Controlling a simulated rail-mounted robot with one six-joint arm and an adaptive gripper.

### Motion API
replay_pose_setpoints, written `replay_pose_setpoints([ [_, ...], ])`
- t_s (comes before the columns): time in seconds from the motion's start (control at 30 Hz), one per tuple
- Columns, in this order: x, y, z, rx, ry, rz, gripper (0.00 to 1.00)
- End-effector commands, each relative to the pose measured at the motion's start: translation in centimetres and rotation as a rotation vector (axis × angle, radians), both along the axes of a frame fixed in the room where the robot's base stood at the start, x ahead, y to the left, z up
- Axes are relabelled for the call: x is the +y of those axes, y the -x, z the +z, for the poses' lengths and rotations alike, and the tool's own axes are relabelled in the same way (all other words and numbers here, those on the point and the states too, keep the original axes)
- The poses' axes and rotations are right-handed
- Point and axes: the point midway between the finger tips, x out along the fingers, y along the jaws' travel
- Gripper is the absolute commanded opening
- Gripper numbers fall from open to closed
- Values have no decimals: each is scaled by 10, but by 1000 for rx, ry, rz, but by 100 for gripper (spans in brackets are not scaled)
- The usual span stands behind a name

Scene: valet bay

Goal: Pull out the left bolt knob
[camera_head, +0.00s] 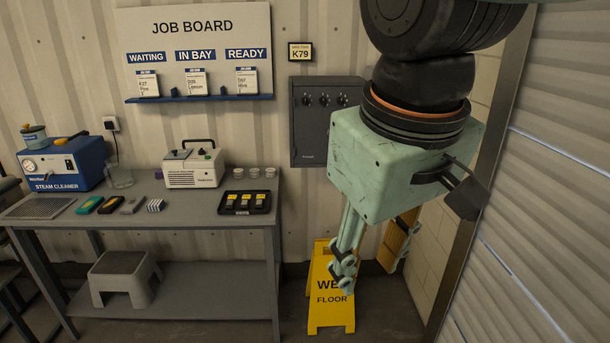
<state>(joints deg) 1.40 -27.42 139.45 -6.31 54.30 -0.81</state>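No bolt or bolt knob can be made out for certain. My gripper (346,270) hangs from the mint-green housing at right of centre, pointing down. Its visible finger parts stand in front of the yellow floor sign and appear apart from any knob. I see nothing held, but the finger gap is not clear from this angle. The housing hides part of the wall behind it.
A yellow wet-floor sign (329,318) stands below my gripper. A tan upright piece (393,250) is partly hidden behind it. A ribbed shutter (560,190) fills the right side. A grey workbench (180,212) with a steam cleaner (62,168) and a black tray (260,204) stands left.

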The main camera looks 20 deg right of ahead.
Motion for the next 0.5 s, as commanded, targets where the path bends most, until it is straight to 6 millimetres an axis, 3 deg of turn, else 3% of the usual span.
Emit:
replay_pose_setpoints([
  [0.5,-64,-52,0,176,157,39,36],
])
